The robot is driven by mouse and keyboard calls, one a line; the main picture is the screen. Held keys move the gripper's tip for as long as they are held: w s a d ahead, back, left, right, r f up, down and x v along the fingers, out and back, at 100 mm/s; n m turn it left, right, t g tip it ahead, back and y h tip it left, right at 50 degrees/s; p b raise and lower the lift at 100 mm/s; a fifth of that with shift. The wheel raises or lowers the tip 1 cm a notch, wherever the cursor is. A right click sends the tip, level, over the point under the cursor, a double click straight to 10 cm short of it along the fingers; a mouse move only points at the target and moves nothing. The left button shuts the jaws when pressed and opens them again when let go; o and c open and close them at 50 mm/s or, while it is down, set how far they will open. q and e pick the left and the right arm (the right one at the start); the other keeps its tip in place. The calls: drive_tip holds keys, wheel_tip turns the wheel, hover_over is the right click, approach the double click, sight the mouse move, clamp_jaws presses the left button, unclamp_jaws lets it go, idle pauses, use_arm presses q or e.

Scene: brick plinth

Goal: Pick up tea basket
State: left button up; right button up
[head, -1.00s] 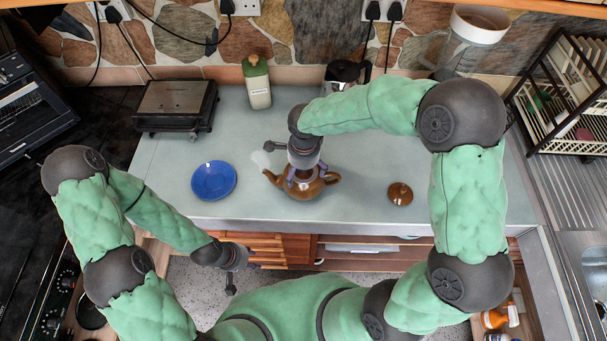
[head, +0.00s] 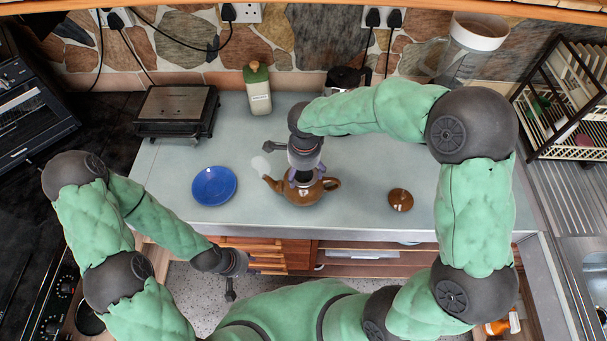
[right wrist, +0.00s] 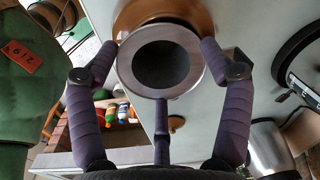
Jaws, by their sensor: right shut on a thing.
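The tea basket is a round metal cup with a wide pale rim and dark inside, seen in the right wrist view (right wrist: 161,92). My right gripper (right wrist: 160,68) has its purple fingers shut on the basket's rim. In the head view, my right gripper (head: 302,181) points down over the brown teapot (head: 308,194), and the basket is mostly hidden. The basket is at the teapot's mouth; I cannot tell how far it sits inside. The teapot's brown lid (head: 400,200) lies to the right. My left gripper (head: 231,289) hangs in front of the counter, too small to read.
A blue plate (head: 214,186) lies left of the teapot. A dish rack (head: 575,100) is at the right. The counter around the lid is clear.

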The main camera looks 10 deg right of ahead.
drive_tip(key=s+r, duration=1)
drive_tip(key=s, duration=0.4)
drive_tip(key=shift+r+p, duration=0.3)
drive_tip(key=shift+p, duration=0.1)
